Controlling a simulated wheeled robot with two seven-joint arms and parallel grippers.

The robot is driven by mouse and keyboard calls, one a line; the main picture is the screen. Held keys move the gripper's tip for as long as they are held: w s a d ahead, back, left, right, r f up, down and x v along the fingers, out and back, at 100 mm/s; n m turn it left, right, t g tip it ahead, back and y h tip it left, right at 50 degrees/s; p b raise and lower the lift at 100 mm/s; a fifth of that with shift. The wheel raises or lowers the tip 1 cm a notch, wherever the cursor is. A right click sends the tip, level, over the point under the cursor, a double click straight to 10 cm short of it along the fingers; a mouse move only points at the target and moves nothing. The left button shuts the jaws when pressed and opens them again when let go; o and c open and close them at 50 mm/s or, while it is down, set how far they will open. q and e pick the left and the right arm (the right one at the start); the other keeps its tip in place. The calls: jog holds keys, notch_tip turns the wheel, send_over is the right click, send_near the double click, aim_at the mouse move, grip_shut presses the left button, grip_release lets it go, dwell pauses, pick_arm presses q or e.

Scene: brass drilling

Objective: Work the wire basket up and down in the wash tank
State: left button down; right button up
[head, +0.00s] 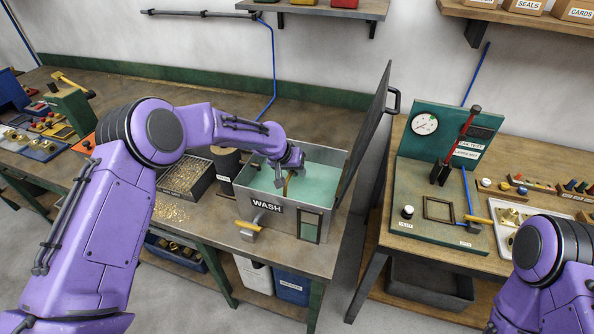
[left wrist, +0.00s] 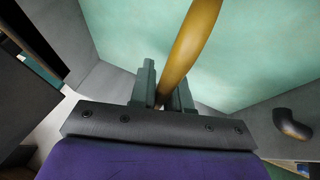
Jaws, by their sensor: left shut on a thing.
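The wash tank (head: 330,187) is a grey metal box labelled WASH, filled with pale green liquid, its dark lid standing open on the right. My left gripper (head: 284,183) reaches down into the tank over the liquid. It is shut on a brass-yellow handle (head: 288,177), which also shows large in the left wrist view (left wrist: 194,45) between the left gripper's fingers (left wrist: 163,92). The handle appears to be the wire basket's; the basket's wire body does not show in either view. My right arm shows at the lower right, with its gripper out of frame.
A tray of brass chips (head: 187,177) and a dark cylinder (head: 228,163) stand left of the tank. A yellow-handled valve (head: 249,228) sticks out at the tank's front. A green leak-test stand (head: 437,150) is on the bench to the right, beyond a gap.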

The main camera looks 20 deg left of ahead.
pick_arm(q)
jog(key=shift+r, duration=0.15)
jog(key=shift+f+b, duration=0.55)
jog(key=shift+f, duration=0.2)
jog(key=shift+w+r+p, duration=0.1)
jog(key=shift+r+p, duration=0.6)
jog(key=shift+r, duration=0.75)
notch_tip(320, 180, up, 16)
dwell(0.5)
jog(key=shift+f, duration=0.1)
dwell(1.5)
